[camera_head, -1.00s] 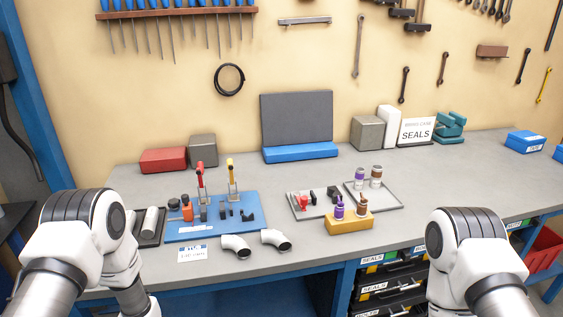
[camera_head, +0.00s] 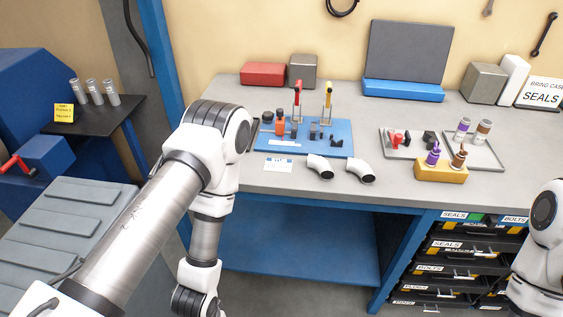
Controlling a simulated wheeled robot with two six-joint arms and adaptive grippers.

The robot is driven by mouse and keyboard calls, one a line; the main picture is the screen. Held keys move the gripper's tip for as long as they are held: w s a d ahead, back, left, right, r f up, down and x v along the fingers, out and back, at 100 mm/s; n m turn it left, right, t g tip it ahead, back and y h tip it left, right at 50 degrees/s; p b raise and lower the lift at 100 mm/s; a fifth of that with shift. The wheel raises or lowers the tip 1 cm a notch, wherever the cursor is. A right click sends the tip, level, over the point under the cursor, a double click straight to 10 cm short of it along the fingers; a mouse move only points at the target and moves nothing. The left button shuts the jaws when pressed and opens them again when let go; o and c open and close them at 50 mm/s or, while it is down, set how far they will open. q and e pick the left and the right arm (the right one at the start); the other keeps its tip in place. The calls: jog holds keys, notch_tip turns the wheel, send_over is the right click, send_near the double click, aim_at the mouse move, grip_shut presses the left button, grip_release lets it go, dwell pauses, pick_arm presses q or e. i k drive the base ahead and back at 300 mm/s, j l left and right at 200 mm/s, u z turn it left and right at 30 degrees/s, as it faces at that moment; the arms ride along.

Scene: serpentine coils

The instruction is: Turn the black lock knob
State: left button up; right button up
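I cannot tell for sure which part is the black lock knob. Small black pieces stand on a blue fixture board (camera_head: 340,147) on the bench, beside a red-handled clamp (camera_head: 298,95) and a yellow-handled clamp (camera_head: 328,95). A blue machine (camera_head: 40,155) with a red crank handle (camera_head: 14,164) stands at the far left; no black knob shows clearly on it. My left arm comes in from the left and bends down in front of the bench; its gripper is below the picture. My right arm shows only at the right edge, its gripper out of view.
A black side shelf (camera_head: 95,118) holds three metal tubes (camera_head: 95,93) and a yellow note. Two pipe elbows (camera_head: 340,169) lie near the bench's front edge. A yellow block (camera_head: 440,171) and grey trays are right of them. Drawers (camera_head: 450,262) sit below the bench.

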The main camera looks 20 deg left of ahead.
aim_at(269, 115)
jog(key=i+j+u, duration=0.25)
jog(key=u, duration=0.2)
jog(key=i+j+u, duration=0.3)
jog(key=u, duration=0.2)
